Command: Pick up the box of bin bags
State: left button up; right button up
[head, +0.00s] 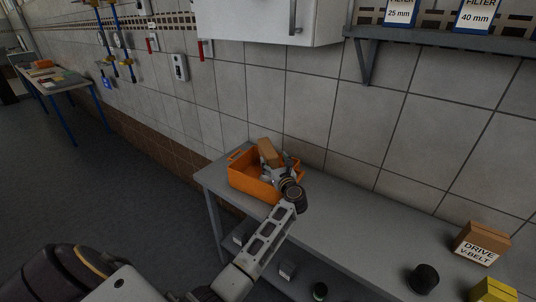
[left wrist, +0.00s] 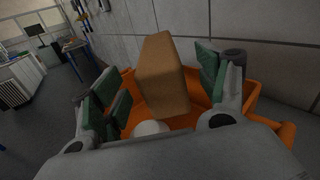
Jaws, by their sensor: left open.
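A plain brown box (head: 268,151), which I take to be the box of bin bags, stands tilted in an orange crate (head: 249,183) on the grey bench. No label shows on it. My left gripper (head: 281,168) is at the crate, close beside the box. In the left wrist view the box (left wrist: 164,75) appears between the spread green-padded fingers of the open left gripper (left wrist: 160,88), with gaps on both sides. The orange crate (left wrist: 262,112) shows behind and below the fingers. Where the box's lower end rests is hidden. My right gripper is not in view.
A white round thing (left wrist: 150,127) shows low beside the box. A tiled wall (head: 330,115) runs right behind the bench (head: 345,222). A DRIVE V-BELT box (head: 481,244), a black round item (head: 424,278) and a yellow box (head: 492,290) are at right. The bench middle is clear.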

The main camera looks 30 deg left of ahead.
aim_at(269, 153)
pick_arm(q)
jog(key=shift+w+a, duration=0.4)
jog(key=shift+a, duration=0.15)
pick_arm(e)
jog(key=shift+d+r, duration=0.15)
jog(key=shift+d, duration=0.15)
pick_arm(q)
jog(key=shift+a, duration=0.1)
jog(key=shift+p+x, duration=0.6)
jog(key=shift+x, duration=1.9)
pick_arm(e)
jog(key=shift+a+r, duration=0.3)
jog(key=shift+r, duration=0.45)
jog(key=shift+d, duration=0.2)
